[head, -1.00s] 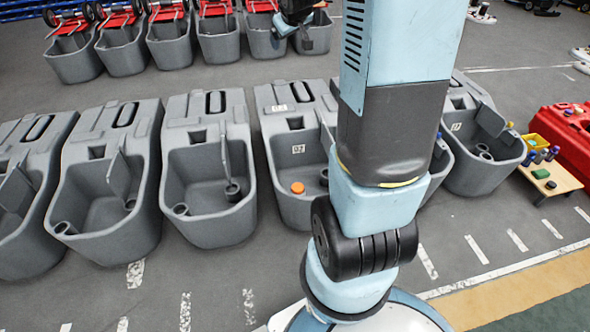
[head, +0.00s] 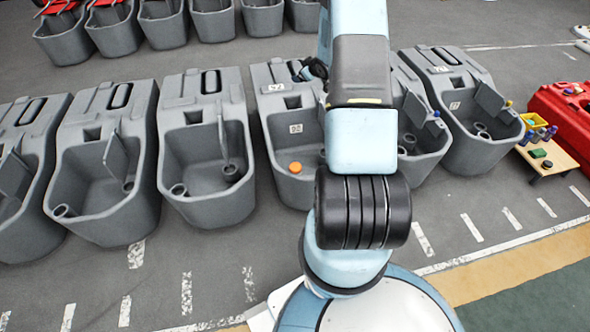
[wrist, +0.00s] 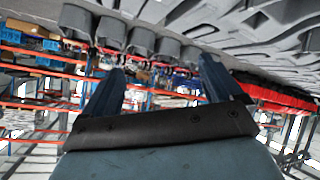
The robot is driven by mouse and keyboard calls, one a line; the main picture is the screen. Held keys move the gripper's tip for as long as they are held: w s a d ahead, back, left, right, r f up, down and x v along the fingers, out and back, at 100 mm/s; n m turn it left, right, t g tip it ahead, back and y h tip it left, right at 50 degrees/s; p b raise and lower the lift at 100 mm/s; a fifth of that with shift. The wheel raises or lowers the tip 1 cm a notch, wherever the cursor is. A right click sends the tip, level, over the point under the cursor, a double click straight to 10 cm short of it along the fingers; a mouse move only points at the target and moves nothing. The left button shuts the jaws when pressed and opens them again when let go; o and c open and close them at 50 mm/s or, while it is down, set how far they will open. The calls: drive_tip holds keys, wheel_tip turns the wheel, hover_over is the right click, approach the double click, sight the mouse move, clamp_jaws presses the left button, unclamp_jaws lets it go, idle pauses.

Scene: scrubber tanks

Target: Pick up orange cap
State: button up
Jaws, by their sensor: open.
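The orange cap (head: 295,167) sits inside the open basin of a grey scrubber tank (head: 275,76), left of my arm in the head view. The tank carries small white labels, and its right side is partly hidden by my arm. In the wrist view my gripper (wrist: 160,85) has its two dark blue fingers wide apart with nothing between them. The cap does not show in the wrist view. In the head view the gripper is mostly hidden behind my arm, so its exact distance from the cap cannot be told.
More grey tanks stand in the same row, left (head: 205,90) and right (head: 462,110). A second row stands behind. At the right a small wooden table (head: 557,160) holds a yellow bin, bottles and a green block, beside a red tank (head: 570,112). Striped floor lies in front.

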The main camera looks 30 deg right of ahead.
wheel_tip(320, 180, down, 13)
drive_tip(key=s+d+t+y, duration=0.1)
drive_tip(key=s+d+y, duration=0.1)
drive_tip(key=s, duration=0.1)
drive_tip(key=m+t+y, duration=0.1)
drive_tip(key=t+y, duration=0.3)
approach(295, 166)
drive_tip(key=x, duration=1)
drive_tip(key=shift+f, duration=0.15)
drive_tip(key=shift+s, duration=0.1)
drive_tip(key=c, duration=1.2)
